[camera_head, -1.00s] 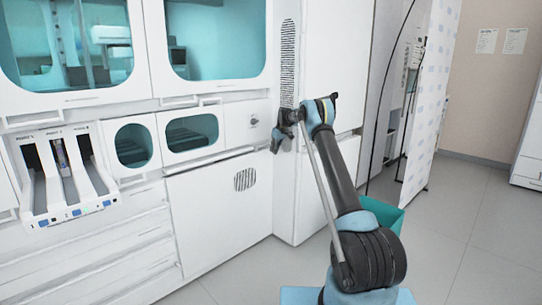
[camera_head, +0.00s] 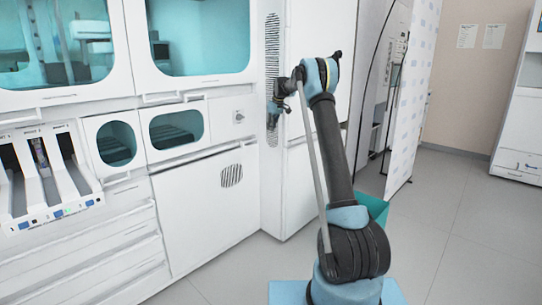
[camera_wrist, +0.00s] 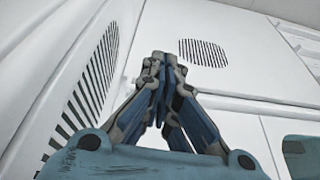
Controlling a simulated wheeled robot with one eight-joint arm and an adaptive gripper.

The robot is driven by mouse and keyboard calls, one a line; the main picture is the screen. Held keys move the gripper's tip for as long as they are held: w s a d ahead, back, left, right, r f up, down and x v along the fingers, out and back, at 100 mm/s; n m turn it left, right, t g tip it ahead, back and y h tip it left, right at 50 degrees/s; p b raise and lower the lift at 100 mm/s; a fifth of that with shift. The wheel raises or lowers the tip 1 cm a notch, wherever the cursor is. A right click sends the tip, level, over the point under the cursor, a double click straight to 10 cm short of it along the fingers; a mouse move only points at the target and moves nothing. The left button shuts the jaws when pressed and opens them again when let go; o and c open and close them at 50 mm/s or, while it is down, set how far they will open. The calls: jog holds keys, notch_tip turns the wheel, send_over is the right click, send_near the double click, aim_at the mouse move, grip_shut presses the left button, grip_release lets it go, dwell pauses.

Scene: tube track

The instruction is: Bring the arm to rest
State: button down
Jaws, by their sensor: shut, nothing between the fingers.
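My gripper (camera_wrist: 158,62) fills the middle of the wrist view with its fingertips together and nothing between them. In the head view my gripper (camera_head: 272,118) hangs small and dark at the end of my raised arm, in front of the white cabinet. Its fingers are too small there to make out. My arm stands up from the blue base, with the forearm upright and the wrist bent over to the left.
A white lab machine (camera_head: 195,205) with teal windows fills the left side. A tube track (camera_head: 45,170) with several lanes sits at far left. A teal bin (camera_head: 374,206) stands behind my arm. A white panel (camera_head: 412,90) stands to the right. The floor (camera_head: 460,225) at right is clear.

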jog(key=s+d+r+m, duration=0.1)
jog(key=s+d+r, duration=0.3)
jog(key=s, duration=0.5)
jog(key=s+d+r+m, duration=0.1)
jog(key=s+d+r, duration=0.3)
jog(key=s, duration=0.5)
jog(key=s+d+r+m+h, duration=0.1)
jog(key=s+d, duration=0.2)
jog(key=s, duration=0.7)
jog(key=s+d+m+h, duration=0.1)
jog(key=s+d, duration=0.1)
jog(key=s, duration=0.9)
jog(key=s+d+f+m, duration=0.1)
jog(key=s+d+f, duration=0.1)
jog(key=s+f, duration=0.5)
jog(key=s+d+f+m, duration=0.2)
jog(key=s+f, duration=0.5)
jog(key=s, duration=0.9)
jog(key=s+d+f+m, duration=0.1)
jog(key=s+d+f, duration=0.1)
jog(key=s+f, duration=0.5)
jog(key=s, duration=0.5)
jog(key=shift+d+h, duration=0.3)
jog(key=shift+h, duration=0.1)
jog(key=shift+w+a, duration=0.1)
jog(key=shift+a, duration=0.05)
